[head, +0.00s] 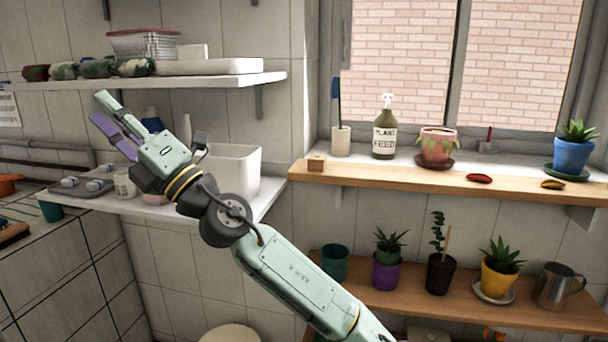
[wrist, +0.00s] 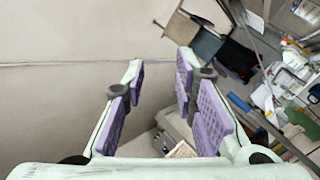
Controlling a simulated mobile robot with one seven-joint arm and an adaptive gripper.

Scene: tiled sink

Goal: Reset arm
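My gripper (head: 101,107) is raised at the left in the head view, in front of the wall shelves. Its fingers have purple pads and point up and to the left. In the wrist view my gripper (wrist: 161,60) has its two fingers apart, with nothing held between them. My pale green arm (head: 290,272) reaches from the lower right up to the gripper and hides part of the lower left shelf.
The upper shelf (head: 215,80) is close to the fingertips. A white bin (head: 235,172) stands on the lower left shelf behind my wrist. The window sill (head: 400,181) at the right holds a plant feed bottle (head: 384,135) and pots. Several potted plants stand on the shelf below.

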